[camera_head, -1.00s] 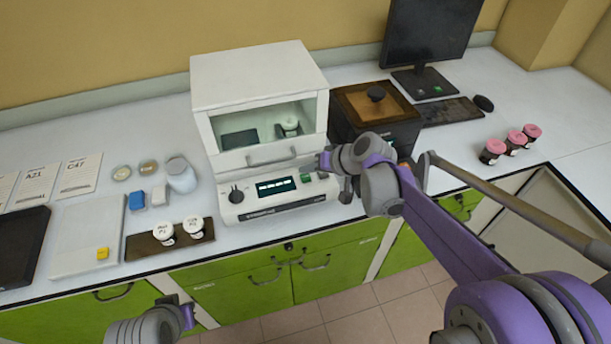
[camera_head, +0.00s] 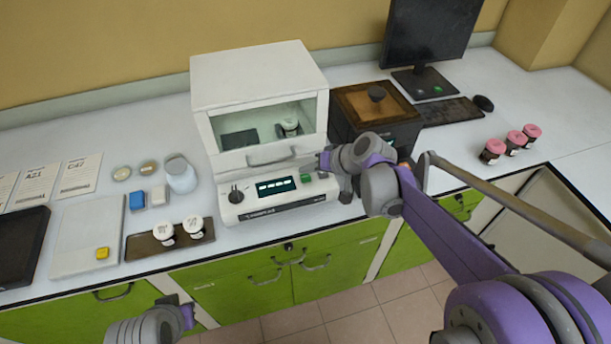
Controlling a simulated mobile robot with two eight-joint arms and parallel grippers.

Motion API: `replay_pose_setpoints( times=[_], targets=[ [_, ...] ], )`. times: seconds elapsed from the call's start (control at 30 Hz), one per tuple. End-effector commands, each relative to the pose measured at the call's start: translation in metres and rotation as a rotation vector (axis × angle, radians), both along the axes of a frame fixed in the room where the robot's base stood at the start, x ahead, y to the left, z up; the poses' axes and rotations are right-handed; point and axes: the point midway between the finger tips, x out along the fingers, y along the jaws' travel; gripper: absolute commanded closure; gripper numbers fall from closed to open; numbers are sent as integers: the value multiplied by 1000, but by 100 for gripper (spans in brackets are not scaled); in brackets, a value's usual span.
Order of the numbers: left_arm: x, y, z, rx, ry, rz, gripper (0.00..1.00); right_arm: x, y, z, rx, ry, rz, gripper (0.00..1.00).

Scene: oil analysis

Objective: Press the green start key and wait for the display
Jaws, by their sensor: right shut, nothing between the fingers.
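The white analyser (camera_head: 260,75) stands on the bench, with a glass window and a jar (camera_head: 290,128) inside. On its front panel are a black knob (camera_head: 236,195), a lit display (camera_head: 277,187) with pale, unreadable marks, and the green start key (camera_head: 307,177). My right gripper (camera_head: 325,163) is shut and empty, close to the green key at the panel's right end. I cannot tell whether it touches the key. My left arm shows at the bottom left; its gripper (camera_head: 172,302) is below the bench edge, and its fingers are unclear.
Two white-lidded jars stand on a brown tray (camera_head: 142,247) left of the analyser. Several pink-lidded jars (camera_head: 514,139) stand further right. A bottle (camera_head: 181,175) and small blocks are at the left.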

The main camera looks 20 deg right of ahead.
Motion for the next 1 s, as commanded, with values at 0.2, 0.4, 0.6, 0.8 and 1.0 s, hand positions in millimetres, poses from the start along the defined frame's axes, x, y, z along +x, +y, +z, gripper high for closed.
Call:
replay_pose_setpoints(
  times=[0.2, 0.4, 0.6, 0.8, 1.0],
  targets=[
    [-1, 0, -3, 0, 2, 0, 100, 0, 0, -4, 0, 1, 1, 100],
    [-2, 0, -7, 0, 4, 0, 100, 0, 0, -9, 0, 0, 0, 100],
    [-2, 0, -6, 0, 4, 0, 100, 0, 0, -9, 0, 0, 0, 100],
    [-2, 0, -7, 0, 4, 0, 100, 0, 0, -10, 0, 0, 0, 100],
    [-3, 0, -9, 0, 5, 0, 100, 0, 0, -12, 0, 0, 0, 100]
  ],
)
